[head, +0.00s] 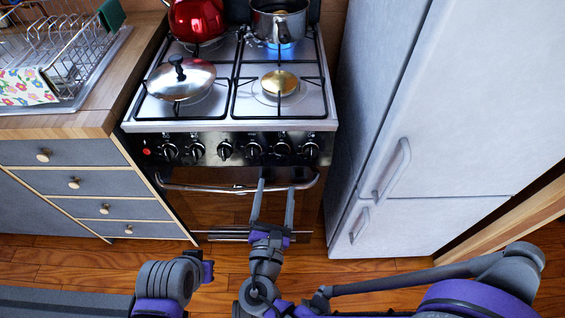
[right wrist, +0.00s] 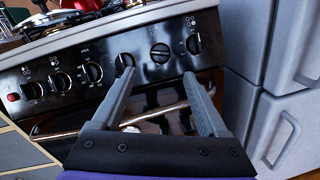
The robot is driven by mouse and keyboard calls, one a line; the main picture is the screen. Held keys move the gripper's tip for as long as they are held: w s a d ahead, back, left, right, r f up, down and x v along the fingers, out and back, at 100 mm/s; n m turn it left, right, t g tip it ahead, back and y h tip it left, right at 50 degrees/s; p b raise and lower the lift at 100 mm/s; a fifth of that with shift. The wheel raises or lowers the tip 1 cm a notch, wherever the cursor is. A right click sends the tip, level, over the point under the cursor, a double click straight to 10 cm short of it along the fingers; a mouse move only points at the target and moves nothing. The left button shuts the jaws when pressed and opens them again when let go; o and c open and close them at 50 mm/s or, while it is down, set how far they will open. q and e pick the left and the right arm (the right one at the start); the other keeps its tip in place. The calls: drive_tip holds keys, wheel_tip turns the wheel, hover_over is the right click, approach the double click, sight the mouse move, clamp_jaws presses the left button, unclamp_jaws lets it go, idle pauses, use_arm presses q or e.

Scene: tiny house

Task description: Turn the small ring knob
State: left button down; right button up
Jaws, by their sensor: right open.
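A row of black knobs lines the stove's front panel (head: 240,150). I cannot tell from labels which is the small ring knob. My right gripper (head: 275,185) is open and empty, with its fingers pointing up at the panel just below the right-hand knobs. In the right wrist view, its fingers (right wrist: 159,74) frame the second knob from the right (right wrist: 160,53), which sits beyond and above the gap. The rightmost knob (right wrist: 194,43) is above the right finger. Another knob (right wrist: 124,61) is partly behind the left fingertip. My left gripper does not show clearly.
The oven handle (head: 230,189) runs across below the panel. A pot (head: 279,20) stands over a blue flame at the back right. A lidded pan (head: 180,80) and a red kettle (head: 196,18) are on the left burners. The fridge (head: 440,120) stands right, drawers (head: 70,183) left.

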sight(281, 157)
drive_tip(key=w, duration=0.6)
drive_tip(key=w+d, duration=0.1)
drive_tip(key=w, duration=0.2)
drive_tip(key=shift+w+d+b, duration=0.1)
drive_tip(key=shift+w+b, duration=0.3)
clamp_jaws()
